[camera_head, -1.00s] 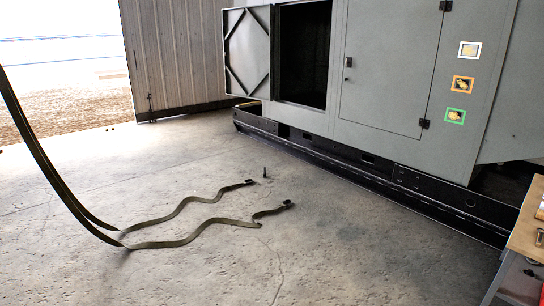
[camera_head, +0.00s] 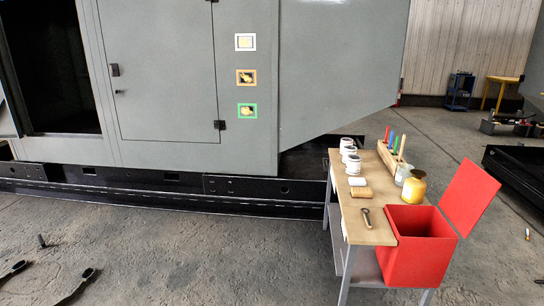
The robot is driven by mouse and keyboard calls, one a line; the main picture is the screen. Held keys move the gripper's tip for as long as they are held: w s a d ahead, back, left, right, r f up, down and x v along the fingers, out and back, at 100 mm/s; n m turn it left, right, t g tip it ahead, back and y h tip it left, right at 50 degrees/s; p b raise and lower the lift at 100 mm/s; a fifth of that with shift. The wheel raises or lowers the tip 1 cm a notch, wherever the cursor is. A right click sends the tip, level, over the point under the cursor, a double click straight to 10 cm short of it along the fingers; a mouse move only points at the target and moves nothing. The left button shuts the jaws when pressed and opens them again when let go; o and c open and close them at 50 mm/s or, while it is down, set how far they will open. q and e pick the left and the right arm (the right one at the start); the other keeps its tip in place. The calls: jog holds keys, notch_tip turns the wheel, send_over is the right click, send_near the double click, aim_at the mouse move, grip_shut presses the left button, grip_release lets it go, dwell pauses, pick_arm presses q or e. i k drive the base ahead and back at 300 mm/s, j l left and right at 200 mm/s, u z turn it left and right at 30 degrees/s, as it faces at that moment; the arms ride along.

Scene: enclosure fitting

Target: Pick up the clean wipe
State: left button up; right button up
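A small pale, flat item (camera_head: 357,181) lies on the wooden-topped work table (camera_head: 385,232), near its left edge. It may be the clean wipe, but it is too small to be sure. A tan-brown block (camera_head: 361,192) lies just in front of it.
A red bin (camera_head: 415,260) with its lid raised stands at the table's front right. White jars (camera_head: 353,164), a yellow-brown jar (camera_head: 414,188), a rack with coloured handles (camera_head: 388,156) and a metal tool (camera_head: 366,217) are on the table.

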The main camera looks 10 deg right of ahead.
aim_at(357, 181)
jog(key=i, duration=0.7)
jog(key=i+l+u, duration=0.1)
jog(key=i, duration=0.65)
